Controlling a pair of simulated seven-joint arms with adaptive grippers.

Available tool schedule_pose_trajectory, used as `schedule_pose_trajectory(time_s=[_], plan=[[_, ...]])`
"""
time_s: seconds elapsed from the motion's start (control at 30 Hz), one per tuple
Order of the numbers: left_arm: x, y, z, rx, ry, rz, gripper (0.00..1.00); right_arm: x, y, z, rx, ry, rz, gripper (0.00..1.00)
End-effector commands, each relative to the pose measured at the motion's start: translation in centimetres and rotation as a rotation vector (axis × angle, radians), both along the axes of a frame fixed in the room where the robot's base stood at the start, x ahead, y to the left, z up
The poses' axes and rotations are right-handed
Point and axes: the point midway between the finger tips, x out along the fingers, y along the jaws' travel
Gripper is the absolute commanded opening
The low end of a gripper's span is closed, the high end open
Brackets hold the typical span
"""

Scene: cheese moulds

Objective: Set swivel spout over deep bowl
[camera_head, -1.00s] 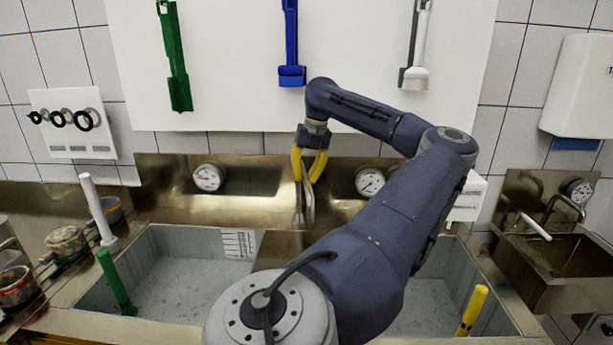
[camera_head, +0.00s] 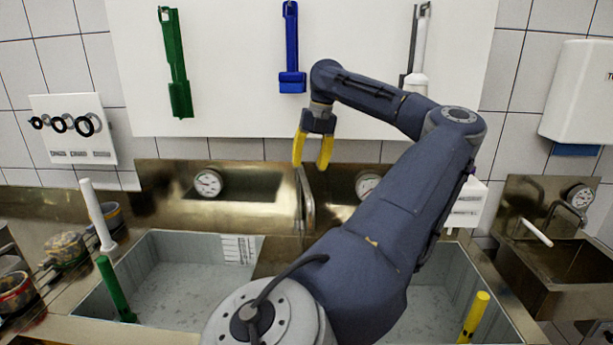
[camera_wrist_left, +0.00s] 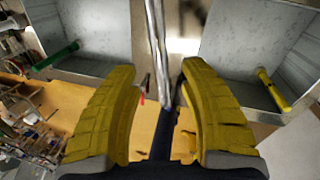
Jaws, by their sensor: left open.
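The swivel spout (camera_head: 306,205) is a thin metal tube at the back of a double sink, seen in line with the divider between the two basins. The left basin (camera_head: 185,290) has a striped scale on its back wall. The right basin (camera_head: 425,300) is partly hidden by my arm; I cannot tell which is the deep bowl. My left gripper (camera_head: 311,163) is open, pointing down, above and around the line of the spout. In the left wrist view the spout (camera_wrist_left: 157,45) runs between the open yellow fingers (camera_wrist_left: 165,85), touching neither visibly. My right gripper is not in view.
A green stick (camera_head: 115,287) and a white stick (camera_head: 97,215) stand at the left basin. A yellow stick (camera_head: 473,316) leans in the right basin. Pots (camera_head: 66,247) stand at left. Gauges (camera_head: 208,183) are on the steel backsplash. Green, blue and white tools hang above.

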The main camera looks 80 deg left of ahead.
Motion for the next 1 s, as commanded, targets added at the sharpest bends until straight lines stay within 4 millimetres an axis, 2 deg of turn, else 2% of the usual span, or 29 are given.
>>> schedule_pose_trajectory(time_s=[0.2,0.4,0.9,1.0], plan=[[0.7,0.0,3.3,0.001,-0.004,-0.001,0.43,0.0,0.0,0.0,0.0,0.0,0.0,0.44],[1.0,0.0,5.1,0.0,-0.001,-0.001,0.43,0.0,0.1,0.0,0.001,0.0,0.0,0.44],[1.1,-0.1,5.8,0.0,0.0,0.001,0.43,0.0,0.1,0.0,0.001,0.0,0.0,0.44],[1.0,0.0,6.0,0.006,0.018,-0.001,0.32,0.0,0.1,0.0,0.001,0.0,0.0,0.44]])
